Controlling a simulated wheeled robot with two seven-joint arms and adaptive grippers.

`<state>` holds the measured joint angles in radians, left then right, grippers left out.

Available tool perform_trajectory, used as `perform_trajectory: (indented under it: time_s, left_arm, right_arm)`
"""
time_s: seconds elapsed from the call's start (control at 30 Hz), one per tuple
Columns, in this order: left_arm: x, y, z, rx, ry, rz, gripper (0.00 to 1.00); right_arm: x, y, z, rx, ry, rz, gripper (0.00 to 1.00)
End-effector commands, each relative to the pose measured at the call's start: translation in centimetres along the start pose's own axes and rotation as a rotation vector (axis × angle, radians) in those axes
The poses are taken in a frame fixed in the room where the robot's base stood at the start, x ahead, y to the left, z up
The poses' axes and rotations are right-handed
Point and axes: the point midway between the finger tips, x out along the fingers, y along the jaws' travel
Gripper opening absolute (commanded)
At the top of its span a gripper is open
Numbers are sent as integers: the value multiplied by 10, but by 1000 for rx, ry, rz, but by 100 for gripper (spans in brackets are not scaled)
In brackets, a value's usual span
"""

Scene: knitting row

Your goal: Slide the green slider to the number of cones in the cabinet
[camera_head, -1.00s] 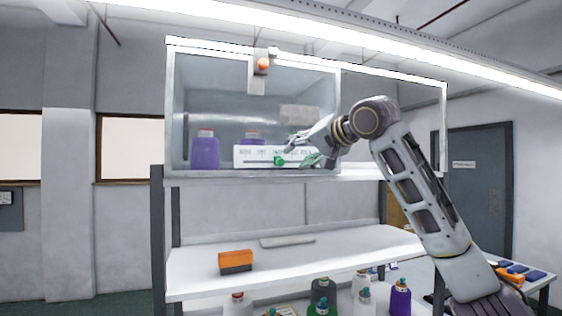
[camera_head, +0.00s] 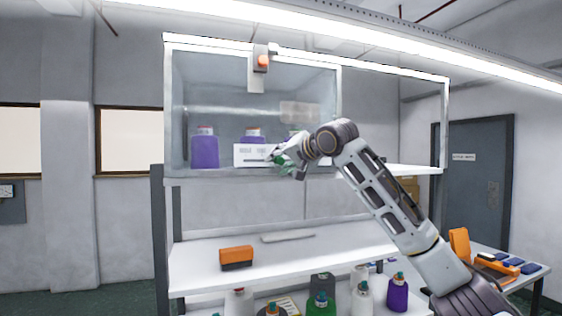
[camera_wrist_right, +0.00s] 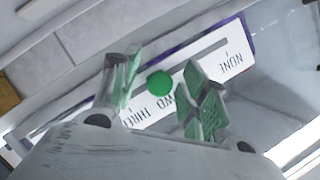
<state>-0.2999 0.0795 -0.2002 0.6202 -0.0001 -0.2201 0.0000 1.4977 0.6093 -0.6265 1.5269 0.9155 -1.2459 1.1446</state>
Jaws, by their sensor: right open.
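The white slider panel (camera_head: 250,154) sits at the front edge of the glass-fronted cabinet (camera_head: 169,110). The right wrist view shows the panel (camera_wrist_right: 234,47) with a slot and the words NONE and THREE; other lettering is partly covered. The round green slider (camera_wrist_right: 159,84) lies between the fingers of my open right gripper (camera_wrist_right: 157,98); I cannot tell whether they touch it. In the head view my right gripper (camera_head: 288,155) hides the slider. Two purple cones (camera_head: 205,151) (camera_head: 253,136) show in the cabinet; the area behind my gripper is partly hidden. My left gripper is out of view.
An orange-and-black box (camera_head: 236,257) lies on the middle shelf (camera_head: 200,280). Several coloured cones (camera_head: 398,293) stand below. An orange lamp unit (camera_head: 262,62) is on the cabinet's upper front. A side table (camera_head: 530,275) with items is at the right.

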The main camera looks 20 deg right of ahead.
Motion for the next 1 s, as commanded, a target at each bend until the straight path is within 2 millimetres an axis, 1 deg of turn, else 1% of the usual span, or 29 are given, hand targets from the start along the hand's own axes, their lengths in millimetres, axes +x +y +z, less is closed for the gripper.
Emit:
perform_trajectory:
  time_s: [0.17, 0.2, 0.53, 0.83, 1.0]
  left_arm:
    - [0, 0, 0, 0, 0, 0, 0]
    - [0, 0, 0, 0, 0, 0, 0]
    - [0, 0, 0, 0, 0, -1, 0]
    - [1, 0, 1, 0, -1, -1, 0]
    - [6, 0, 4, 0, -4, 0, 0]
  right_arm:
    - [0, 0, 0, 0, 0, 0, 44]
    - [0, 0, 0, 0, 0, 0, 43]
    - [0, 0, 0, 0, -1, 1, 0]
    - [-1, 1, 1, 0, -1, 1, 0]
    - [-10, 5, 1, 1, -1, 1, 0]
